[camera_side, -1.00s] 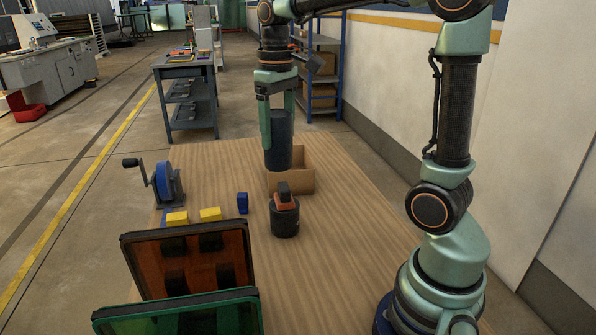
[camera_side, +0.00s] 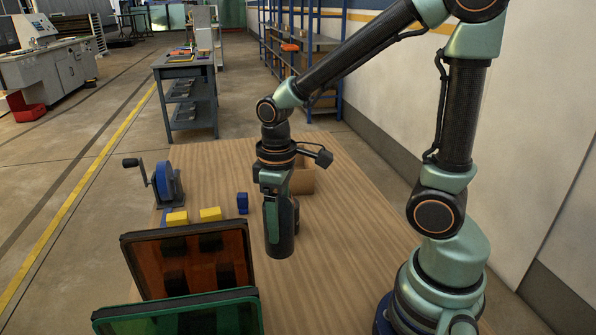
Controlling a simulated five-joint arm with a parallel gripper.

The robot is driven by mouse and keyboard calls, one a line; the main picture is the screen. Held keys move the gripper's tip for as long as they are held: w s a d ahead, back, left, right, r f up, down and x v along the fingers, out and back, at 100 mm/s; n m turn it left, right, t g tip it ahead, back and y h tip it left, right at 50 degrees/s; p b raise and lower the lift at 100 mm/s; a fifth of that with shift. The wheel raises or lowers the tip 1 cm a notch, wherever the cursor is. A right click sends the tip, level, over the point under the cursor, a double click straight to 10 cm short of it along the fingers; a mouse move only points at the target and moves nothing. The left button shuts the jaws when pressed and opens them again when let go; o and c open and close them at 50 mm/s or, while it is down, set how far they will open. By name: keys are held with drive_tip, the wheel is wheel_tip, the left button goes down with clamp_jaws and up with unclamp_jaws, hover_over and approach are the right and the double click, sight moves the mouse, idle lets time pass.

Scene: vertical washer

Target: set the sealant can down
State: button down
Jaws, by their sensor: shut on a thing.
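The sealant can (camera_side: 281,247) is a dark grey cylinder in the side view, upright at the middle of the wooden table. My gripper (camera_side: 280,218) points down and is shut on it, with green fingers along its sides. I cannot tell whether the can's base touches the table (camera_side: 350,225) or hangs just above it. Its upper part is hidden by the fingers.
A black cylindrical thing (camera_side: 297,222) is mostly hidden behind the can. An open cardboard box (camera_side: 305,181) stands behind my gripper. An orange panel (camera_side: 188,262) and a green panel (camera_side: 180,318) stand at front left. Yellow blocks (camera_side: 210,214), a blue block (camera_side: 242,203) and a blue crank device (camera_side: 165,184) are left. Table right of the can is clear.

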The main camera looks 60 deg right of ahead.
sight(279, 202)
drive_tip(key=shift+f, duration=4.15)
drive_tip(key=shift+f, duration=0.1)
unclamp_jaws()
wheel_tip(279, 202, up, 12)
drive_tip(key=shift+r, duration=0.15)
drive_tip(key=r+m+t, duration=0.1)
drive_tip(key=r+t, duration=0.1)
drive_tip(key=s+r+m+t, duration=0.1)
drive_tip(key=r, duration=0.2)
drive_tip(key=d+r+m+t, duration=0.1)
drive_tip(key=r+t, duration=0.1)
drive_tip(key=shift+s+r+m+t, duration=0.2)
drive_tip(key=shift+s+m+t, duration=0.05)
drive_tip(key=shift+m+t, duration=0.05)
